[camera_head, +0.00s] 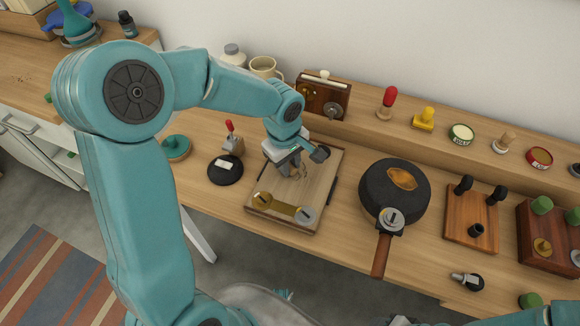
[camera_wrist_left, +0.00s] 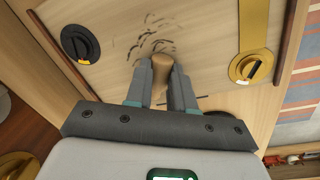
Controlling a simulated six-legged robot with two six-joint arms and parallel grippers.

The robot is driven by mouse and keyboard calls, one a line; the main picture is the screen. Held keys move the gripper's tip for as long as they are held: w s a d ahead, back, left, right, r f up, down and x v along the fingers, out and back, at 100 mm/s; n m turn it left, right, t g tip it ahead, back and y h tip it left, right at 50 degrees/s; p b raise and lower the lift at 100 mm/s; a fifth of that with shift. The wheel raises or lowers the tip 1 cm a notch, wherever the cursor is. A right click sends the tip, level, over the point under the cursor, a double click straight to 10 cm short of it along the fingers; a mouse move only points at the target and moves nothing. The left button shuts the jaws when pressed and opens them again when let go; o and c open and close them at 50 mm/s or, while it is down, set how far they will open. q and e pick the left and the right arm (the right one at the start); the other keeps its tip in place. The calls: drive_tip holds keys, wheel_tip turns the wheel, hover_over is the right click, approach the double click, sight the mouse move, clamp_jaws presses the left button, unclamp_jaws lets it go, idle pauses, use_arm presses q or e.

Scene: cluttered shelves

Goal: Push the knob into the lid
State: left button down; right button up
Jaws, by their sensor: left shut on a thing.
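My left gripper (camera_head: 291,171) is over a pale square wooden panel, which looks like the lid (camera_head: 318,192), in the head view. In the left wrist view the gripper (camera_wrist_left: 166,72) is shut on a tan wooden knob (camera_wrist_left: 163,61). The knob's far end is at or just above the lid (camera_wrist_left: 205,40), beside dark curved marks. I cannot tell whether it sits in a hole, and the fingers hide part of it. The lid carries round turn-pieces (camera_head: 305,213) and a brass strip (camera_head: 283,207). My right gripper is not seen.
A black pan (camera_head: 373,188) with a wooden handle stands right of the lid. A black disc (camera_head: 225,171) and a red-handled clamp (camera_head: 231,140) stand left. A raised shelf behind holds jars, tins and a wooden box (camera_head: 323,97). A peg board (camera_head: 470,222) is farther right.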

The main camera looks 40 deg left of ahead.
use_arm(q)
drive_tip(key=shift+r, duration=0.45)
idle(0.5)
drive_tip(key=shift+r, duration=0.1)
drive_tip(key=shift+r+p, duration=1.8)
drive_tip(key=shift+r, duration=0.6)
